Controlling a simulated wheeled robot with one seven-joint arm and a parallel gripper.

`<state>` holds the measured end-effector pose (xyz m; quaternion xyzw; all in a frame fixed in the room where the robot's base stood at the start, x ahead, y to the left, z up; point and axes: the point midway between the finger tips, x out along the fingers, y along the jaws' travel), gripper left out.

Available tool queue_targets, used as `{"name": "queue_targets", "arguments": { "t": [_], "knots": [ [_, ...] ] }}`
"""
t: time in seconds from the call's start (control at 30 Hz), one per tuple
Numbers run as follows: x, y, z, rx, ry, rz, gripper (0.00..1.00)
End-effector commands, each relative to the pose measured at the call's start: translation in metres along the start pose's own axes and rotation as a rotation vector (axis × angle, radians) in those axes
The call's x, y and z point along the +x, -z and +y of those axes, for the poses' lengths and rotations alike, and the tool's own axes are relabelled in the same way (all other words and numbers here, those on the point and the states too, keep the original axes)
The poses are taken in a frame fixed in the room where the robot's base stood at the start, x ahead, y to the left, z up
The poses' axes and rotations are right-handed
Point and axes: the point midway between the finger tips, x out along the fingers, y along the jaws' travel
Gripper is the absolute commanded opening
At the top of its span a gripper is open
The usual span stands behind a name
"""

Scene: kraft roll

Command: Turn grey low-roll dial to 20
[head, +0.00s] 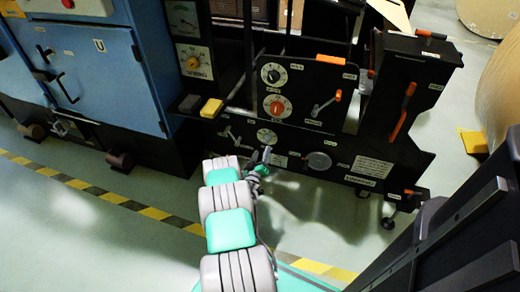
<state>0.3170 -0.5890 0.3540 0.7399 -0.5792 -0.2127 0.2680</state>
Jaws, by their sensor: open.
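A small grey dial (267,136) sits low on the black machine's front, below the orange-knobbed dial. Its scale and pointer are too small to read, and I cannot confirm its label. My gripper (264,157) is open, just below this dial in the picture; I cannot tell whether it touches the panel. My arm reaches up to it from the bottom of the view and hides part of the lower panel.
Above are a black-knobbed dial (272,73), an orange-knobbed dial (275,105) and an orange-handled lever (327,102). A blue cabinet (85,75) stands left, with a yellow block (211,108) nearby. Open floor (130,225) lies in front, crossed by a striped line (110,196).

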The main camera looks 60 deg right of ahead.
Motion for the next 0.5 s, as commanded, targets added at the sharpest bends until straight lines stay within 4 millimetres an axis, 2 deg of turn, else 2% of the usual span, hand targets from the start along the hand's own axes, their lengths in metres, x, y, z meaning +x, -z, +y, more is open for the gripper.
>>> {"name": "queue_targets", "arguments": {
  "t": [0.03, 0.13, 0.4, 0.5],
  "knots": [
    [0.001, -0.006, -0.001, -0.005, -0.002, 0.007, 0.55],
    [0.01, -0.006, -0.001, -0.005, -0.002, 0.012, 0.55],
    [0.06, -0.008, -0.002, -0.005, -0.002, 0.008, 0.55],
    [0.071, -0.006, -0.002, -0.006, 0.0, 0.008, 0.55]
  ]
}}
